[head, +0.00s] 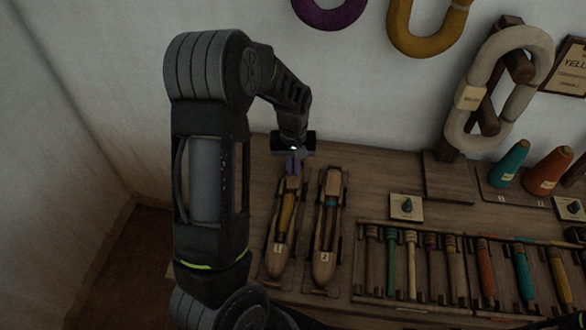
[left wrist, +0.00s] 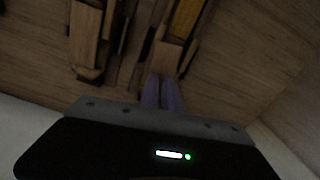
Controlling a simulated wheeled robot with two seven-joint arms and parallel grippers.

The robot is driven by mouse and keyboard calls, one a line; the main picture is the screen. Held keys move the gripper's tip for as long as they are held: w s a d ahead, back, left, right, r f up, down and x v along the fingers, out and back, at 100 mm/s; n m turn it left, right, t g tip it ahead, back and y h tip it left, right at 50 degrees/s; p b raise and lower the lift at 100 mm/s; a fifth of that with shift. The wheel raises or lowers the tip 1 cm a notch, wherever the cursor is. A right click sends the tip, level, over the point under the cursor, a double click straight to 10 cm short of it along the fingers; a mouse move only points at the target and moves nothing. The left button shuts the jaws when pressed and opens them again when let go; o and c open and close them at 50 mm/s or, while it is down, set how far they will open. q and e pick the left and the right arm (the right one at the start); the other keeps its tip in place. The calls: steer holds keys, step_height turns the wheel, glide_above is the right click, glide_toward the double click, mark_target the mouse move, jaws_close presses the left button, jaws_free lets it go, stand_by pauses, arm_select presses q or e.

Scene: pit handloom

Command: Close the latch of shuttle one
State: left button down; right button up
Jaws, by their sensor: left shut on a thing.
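Shuttle one (head: 279,262), a wooden boat shape with a yellow bobbin (head: 287,212) in it, lies on the wooden bench, its pointed nose toward me. My left gripper (head: 293,166) reaches down to its far end. In the left wrist view the purplish fingertips (left wrist: 162,92) are together at the end of shuttle one (left wrist: 170,55), with the yellow bobbin (left wrist: 187,18) beyond. The fingers are shut at the latch, which is too small and covered to make out. My right gripper is not in view.
Shuttle two (head: 324,262) lies close to the right of shuttle one; it also shows in the left wrist view (left wrist: 88,40). A rack (head: 360,285) of several coloured bobbins stands further right. Thread cones (head: 510,165) are at the back right. The wall rises behind the bench.

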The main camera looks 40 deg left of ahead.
mark_target(293, 172)
arm_select(q)
steer(key=shift+m, duration=0.9)
steer(key=c, duration=1.8)
jaws_free()
steer(key=shift+r, duration=0.15)
step_height(293, 172, up, 8)
steer(key=shift+f, duration=0.2)
